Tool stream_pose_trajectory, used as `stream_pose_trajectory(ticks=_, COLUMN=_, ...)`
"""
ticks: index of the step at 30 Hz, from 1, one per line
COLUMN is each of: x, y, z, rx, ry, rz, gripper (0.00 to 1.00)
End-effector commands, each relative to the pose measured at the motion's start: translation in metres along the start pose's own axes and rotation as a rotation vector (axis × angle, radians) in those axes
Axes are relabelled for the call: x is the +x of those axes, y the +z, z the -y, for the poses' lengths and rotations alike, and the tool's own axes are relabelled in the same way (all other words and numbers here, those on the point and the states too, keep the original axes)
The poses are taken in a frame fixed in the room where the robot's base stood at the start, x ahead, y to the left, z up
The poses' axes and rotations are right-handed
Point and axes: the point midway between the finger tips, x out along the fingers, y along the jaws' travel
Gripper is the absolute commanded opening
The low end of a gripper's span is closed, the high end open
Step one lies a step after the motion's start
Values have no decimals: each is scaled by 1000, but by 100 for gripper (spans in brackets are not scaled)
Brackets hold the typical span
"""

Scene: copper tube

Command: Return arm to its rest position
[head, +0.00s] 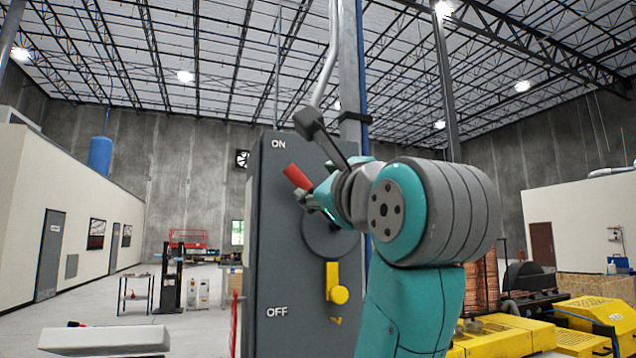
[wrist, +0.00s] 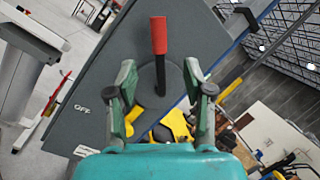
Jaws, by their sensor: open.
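My gripper (head: 322,198) is in front of the grey switch box (head: 272,250), close to the lever. In the wrist view its two fingers (wrist: 160,72) are spread apart with nothing held between them. The lever's red handle (head: 297,177) points up toward the ON mark in the head view. In the wrist view the red handle (wrist: 159,36) stands beyond the fingertips, and its dark shaft shows in the gap between them. My arm hides the box's right part in the head view.
A yellow fitting (head: 337,285) is on the box front below the lever's round plate. A grey pipe (head: 330,50) rises above the box. Yellow machinery (head: 500,340) stands at the lower right. Open floor lies to the left, past a pale slab (head: 105,340) in the foreground.

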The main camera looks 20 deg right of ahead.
Motion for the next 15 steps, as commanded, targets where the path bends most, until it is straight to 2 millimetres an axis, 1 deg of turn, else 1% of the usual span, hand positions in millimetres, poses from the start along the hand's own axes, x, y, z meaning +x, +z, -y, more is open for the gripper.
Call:
stream_pose_trajectory(ticks=12, x=0, y=0, z=0, rx=-1, ry=0, rz=0, gripper=52)
stream_pose_trajectory(ticks=15, x=4, y=-6, z=-7, rx=-13, ry=5, rz=-5, gripper=52)
